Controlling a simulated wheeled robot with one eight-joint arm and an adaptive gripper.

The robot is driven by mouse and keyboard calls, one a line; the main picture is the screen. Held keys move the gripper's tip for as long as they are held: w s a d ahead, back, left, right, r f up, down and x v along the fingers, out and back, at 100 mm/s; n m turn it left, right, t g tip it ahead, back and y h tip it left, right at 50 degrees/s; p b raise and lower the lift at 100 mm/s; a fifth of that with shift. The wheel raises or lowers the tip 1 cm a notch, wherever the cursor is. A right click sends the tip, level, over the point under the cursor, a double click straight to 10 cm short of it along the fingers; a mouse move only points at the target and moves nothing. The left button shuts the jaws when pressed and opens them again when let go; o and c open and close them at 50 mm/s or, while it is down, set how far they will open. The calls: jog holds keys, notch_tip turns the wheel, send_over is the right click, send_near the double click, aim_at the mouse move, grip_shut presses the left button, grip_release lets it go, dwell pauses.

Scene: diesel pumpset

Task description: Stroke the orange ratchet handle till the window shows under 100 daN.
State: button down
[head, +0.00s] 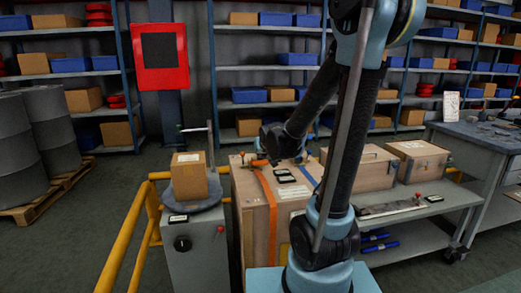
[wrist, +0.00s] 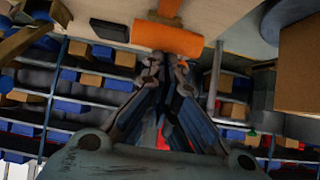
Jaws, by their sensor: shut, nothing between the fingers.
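The orange ratchet handle (head: 259,162) is on top of the large wooden crate (head: 252,200), at the upper end of an orange strap (head: 270,215). In the wrist view the orange handle (wrist: 168,39) is a wide bar just beyond my fingertips. My gripper (wrist: 166,66) is shut and empty, its tips close to the handle's edge; I cannot tell whether they touch. In the head view my gripper (head: 270,145) is dark and partly hidden at the crate top. Small dark-framed panels (head: 285,175) lie right of the strap; no number is readable.
A grey pedestal (head: 190,255) with a cardboard box (head: 188,177) stands left of the crate, beside a yellow rail (head: 130,235). A smaller wooden case (head: 372,165) is at the right, behind my arm. Shelves line the back.

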aim_at(261, 163)
jog(key=shift+s+d+f, duration=0.1)
jog(key=shift+s+f, duration=0.3)
jog(key=shift+f, duration=0.4)
jog(key=shift+s+f, duration=0.35)
jog(key=shift+f, duration=0.45)
jog(key=shift+s+f, duration=0.25)
jog(key=shift+w+r, duration=0.3)
jog(key=shift+r, duration=0.7)
jog(key=shift+w+r, duration=0.25)
jog(key=shift+r, duration=0.7)
jog(key=s+f+v, duration=0.1)
jog(key=v, duration=0.8)
jog(key=shift+s+d, duration=0.15)
jog(key=shift+s, duration=0.15)
jog(key=shift+f, duration=0.1)
